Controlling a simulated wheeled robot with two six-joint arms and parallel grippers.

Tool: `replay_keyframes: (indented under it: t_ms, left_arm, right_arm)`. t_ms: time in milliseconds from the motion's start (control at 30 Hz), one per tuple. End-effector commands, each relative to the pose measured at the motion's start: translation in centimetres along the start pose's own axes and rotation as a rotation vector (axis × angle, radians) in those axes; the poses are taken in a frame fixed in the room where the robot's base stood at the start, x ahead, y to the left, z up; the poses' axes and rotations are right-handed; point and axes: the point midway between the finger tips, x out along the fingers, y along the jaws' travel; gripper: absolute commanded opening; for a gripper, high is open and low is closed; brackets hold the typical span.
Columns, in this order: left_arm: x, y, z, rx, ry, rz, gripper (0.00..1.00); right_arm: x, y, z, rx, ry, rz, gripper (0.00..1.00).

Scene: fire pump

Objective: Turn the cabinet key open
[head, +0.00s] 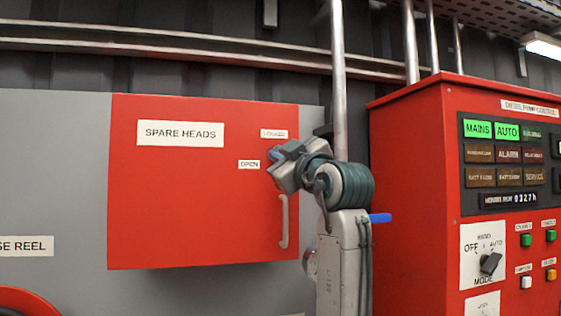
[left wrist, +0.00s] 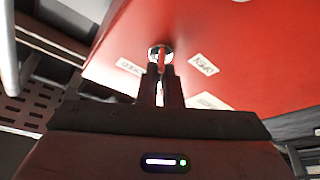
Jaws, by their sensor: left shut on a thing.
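The red cabinet (head: 190,205) labelled SPARE HEADS has a shut door with a grey handle (head: 284,222) at its lower right. My left gripper (head: 275,153) is at the lock near the door's right edge, and its wrist hides most of the lock and key. In the left wrist view the fingers (left wrist: 160,74) are closed on the key (left wrist: 161,58) at the round silver lock (left wrist: 153,51). The LOCKED label (head: 273,133) is above the lock and the OPEN label (head: 249,164) is below left of it. My right gripper is not in view.
A red diesel pump control panel (head: 410,190) with lit MAINS and AUTO lamps stands right of my arm. A vertical pipe (head: 339,75) rises behind the arm. Part of a red hose reel (head: 25,301) shows at bottom left. The space before the door's left half looks clear.

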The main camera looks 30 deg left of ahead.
Motion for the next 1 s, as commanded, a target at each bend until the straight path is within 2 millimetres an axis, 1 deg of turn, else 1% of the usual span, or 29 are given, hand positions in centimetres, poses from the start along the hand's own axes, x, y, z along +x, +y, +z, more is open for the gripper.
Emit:
replay_keyframes:
  t_ms: [233,600,800,1000]
  left_arm:
    - [0.0,0.1,0.0,-0.216,-0.001,-0.09,0.0]
    - [0.1,0.2,-0.1,-0.536,-0.001,-0.224,0.0]
    - [0.1,0.2,-0.1,-0.682,-0.001,-0.285,0.0]
    - [0.1,0.2,-0.1,-0.792,-0.001,-0.329,0.0]
  right_arm:
    - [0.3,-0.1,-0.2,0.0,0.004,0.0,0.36]
    - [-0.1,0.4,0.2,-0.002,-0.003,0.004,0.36]
    - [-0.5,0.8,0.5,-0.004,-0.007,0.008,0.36]
    - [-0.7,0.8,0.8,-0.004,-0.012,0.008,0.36]
